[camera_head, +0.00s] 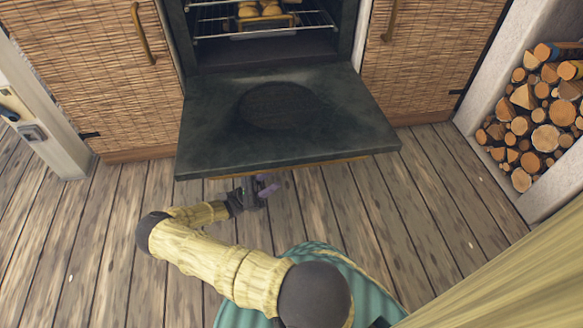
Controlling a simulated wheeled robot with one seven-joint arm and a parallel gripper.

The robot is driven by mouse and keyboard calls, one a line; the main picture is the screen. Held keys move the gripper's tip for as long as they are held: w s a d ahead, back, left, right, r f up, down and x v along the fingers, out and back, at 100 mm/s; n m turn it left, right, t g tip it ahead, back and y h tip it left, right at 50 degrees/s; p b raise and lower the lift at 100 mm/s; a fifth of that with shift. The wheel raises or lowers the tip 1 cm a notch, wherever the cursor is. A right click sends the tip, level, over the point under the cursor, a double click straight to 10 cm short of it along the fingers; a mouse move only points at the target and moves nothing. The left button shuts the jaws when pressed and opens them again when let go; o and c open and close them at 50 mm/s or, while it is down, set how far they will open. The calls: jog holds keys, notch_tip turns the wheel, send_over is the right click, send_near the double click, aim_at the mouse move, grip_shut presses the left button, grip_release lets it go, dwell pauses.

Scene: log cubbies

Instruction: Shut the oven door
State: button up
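The oven door (330,115) is folded down, lying about flat in front of the oven. Its dark inner face with a round darker patch points up. The oven cavity (220,58) behind it is open. My gripper (262,188) is low, just in front of the door's front edge, left of its middle. The door partly hides the gripper, and its fingers are too small and dark to tell open from shut. I cannot tell whether it touches the door.
A rack (310,22) in the oven holds a tray of bread rolls (260,10). Woven cabinet doors (90,70) flank the oven. A cubby of cut logs (545,115) stands at the right. The plank floor (430,200) is clear right of my arm.

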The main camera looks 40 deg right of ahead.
aim_at(288, 169)
jog(key=b+x, duration=0.3)
jog(key=x, duration=0.5)
jog(key=shift+d+r, duration=0.1)
grip_shut()
